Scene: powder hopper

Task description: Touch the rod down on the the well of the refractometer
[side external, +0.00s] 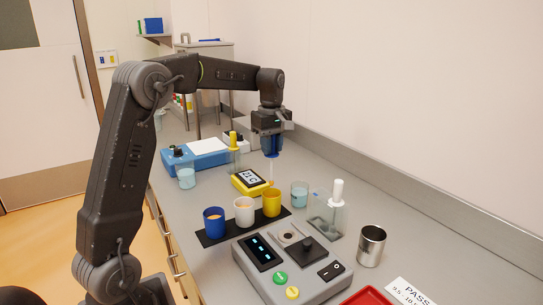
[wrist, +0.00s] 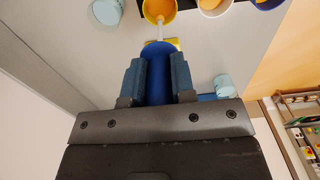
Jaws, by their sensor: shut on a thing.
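My gripper (side external: 271,138) is shut on the blue handle of a rod (wrist: 157,72) and holds it upright above the bench. The rod's thin clear shaft points down in the side view, its lower end above and behind the yellow cup (side external: 271,203). In the wrist view the shaft lies in line with the yellow cup (wrist: 157,12). The refractometer (side external: 325,287) is a grey box in front, with a dark display, green and yellow buttons and a switch. Its round well (side external: 289,236) is uncovered, beside a raised black lid part. The rod is well behind and above it.
White (side external: 244,213) and blue (side external: 213,223) cups stand beside the yellow one on a black strip (side external: 214,238). A yellow meter (side external: 247,184), beakers (side external: 300,196), a holder with a white-handled tool (side external: 337,191), a steel cup (side external: 371,247) and a red tray (side external: 365,298) stand around.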

